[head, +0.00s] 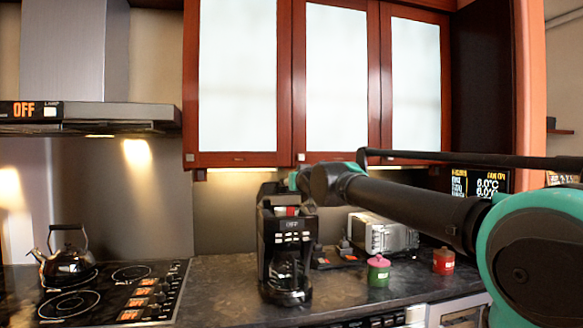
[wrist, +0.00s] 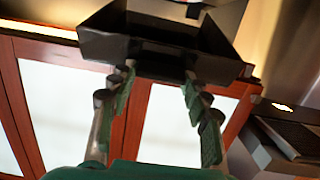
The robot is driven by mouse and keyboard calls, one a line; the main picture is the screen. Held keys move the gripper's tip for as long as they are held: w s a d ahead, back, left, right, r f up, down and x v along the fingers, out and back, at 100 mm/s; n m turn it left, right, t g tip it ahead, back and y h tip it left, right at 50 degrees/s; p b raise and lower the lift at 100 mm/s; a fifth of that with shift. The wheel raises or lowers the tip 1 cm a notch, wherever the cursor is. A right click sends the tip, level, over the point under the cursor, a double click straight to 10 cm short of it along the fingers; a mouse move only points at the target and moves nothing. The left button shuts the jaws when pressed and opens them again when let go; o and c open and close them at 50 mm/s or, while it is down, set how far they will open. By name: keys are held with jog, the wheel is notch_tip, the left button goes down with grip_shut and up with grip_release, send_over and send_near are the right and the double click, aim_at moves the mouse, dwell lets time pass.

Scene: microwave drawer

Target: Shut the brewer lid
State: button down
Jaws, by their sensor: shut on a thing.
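The black coffee brewer (head: 286,240) stands on the counter in the middle of the head view, with its glass carafe in its lower front. Its dark lid (head: 268,192) seems to stand raised at the top, partly hidden by my arm's end. My gripper (head: 303,188) is at the brewer's top. In the wrist view the lid (wrist: 150,27) is a wide black hollow piece across the top of the picture. My gripper's two green-padded fingers (wrist: 158,82) stand either side of its narrower lower part and are shut on it.
A toaster oven (head: 382,235), a green jar (head: 378,270) and a red jar (head: 443,261) stand right of the brewer. A kettle (head: 68,263) sits on the stove (head: 110,292) at left. Wall cabinets (head: 337,85) hang above the brewer.

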notch_tip(320, 180, down, 8)
jog(key=s, duration=0.1)
jog(key=shift+s+d+r, duration=0.15)
jog(key=shift+d, duration=0.05)
dwell(0.4)
jog(key=c, duration=0.7)
grip_release()
jog(key=v, duration=1.2)
